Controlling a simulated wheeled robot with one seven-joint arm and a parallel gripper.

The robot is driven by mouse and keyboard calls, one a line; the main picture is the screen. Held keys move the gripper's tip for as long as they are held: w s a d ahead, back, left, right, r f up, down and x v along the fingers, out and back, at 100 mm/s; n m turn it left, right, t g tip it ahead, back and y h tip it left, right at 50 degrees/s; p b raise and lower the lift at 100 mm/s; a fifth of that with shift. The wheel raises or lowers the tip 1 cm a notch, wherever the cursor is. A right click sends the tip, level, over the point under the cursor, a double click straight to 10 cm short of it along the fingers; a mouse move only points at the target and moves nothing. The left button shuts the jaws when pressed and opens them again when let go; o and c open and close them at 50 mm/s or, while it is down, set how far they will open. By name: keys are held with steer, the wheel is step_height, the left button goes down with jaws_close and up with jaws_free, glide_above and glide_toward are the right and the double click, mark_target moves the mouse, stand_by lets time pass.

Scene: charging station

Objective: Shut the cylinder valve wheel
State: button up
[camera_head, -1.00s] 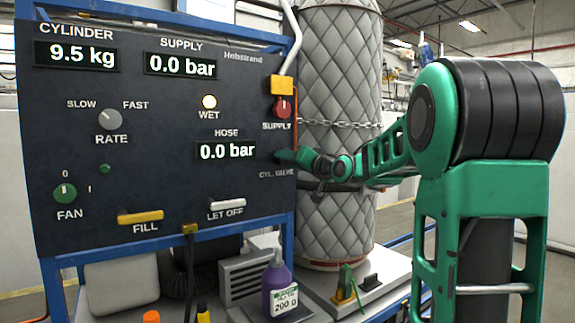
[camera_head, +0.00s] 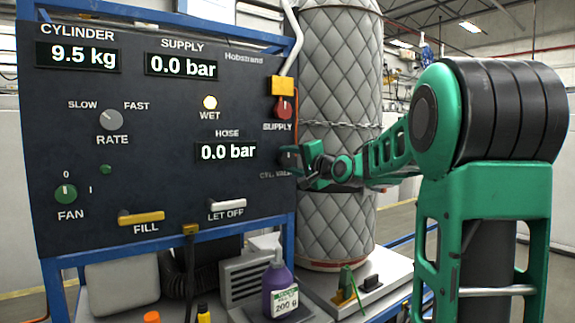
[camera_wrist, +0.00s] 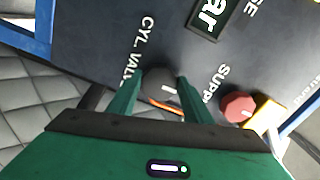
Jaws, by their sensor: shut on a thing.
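The cylinder valve wheel (camera_wrist: 162,82) is a dark round knob with a white mark, on the panel beside the "CYL. VALVE" label. In the wrist view my gripper (camera_wrist: 160,90) has its two green fingers on either side of the wheel, shut on it. In the head view my gripper (camera_head: 297,158) is at the panel's right edge, below the red supply knob, and it hides most of the wheel. The panel (camera_head: 150,185) reads cylinder 9.5 kg, supply 0.0 bar and hose 0.0 bar; the wet lamp is lit.
The red supply knob (camera_head: 283,107) with a yellow block above it is close to my gripper; it also shows in the wrist view (camera_wrist: 237,106). A quilted grey cylinder (camera_head: 340,60) with a chain stands behind my arm. A purple bottle (camera_head: 279,288) stands below the panel.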

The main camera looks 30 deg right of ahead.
steer(key=shift+d+f, duration=0.15)
steer(key=shift+f, duration=0.1)
stand_by(0.3)
steer(key=o, duration=1)
steer(key=shift+o, duration=0.3)
steer(key=shift+r, duration=0.1)
steer(key=shift+s, duration=0.1)
steer(key=s, duration=1)
steer(key=shift+s, duration=0.3)
steer(key=shift+d, duration=0.1)
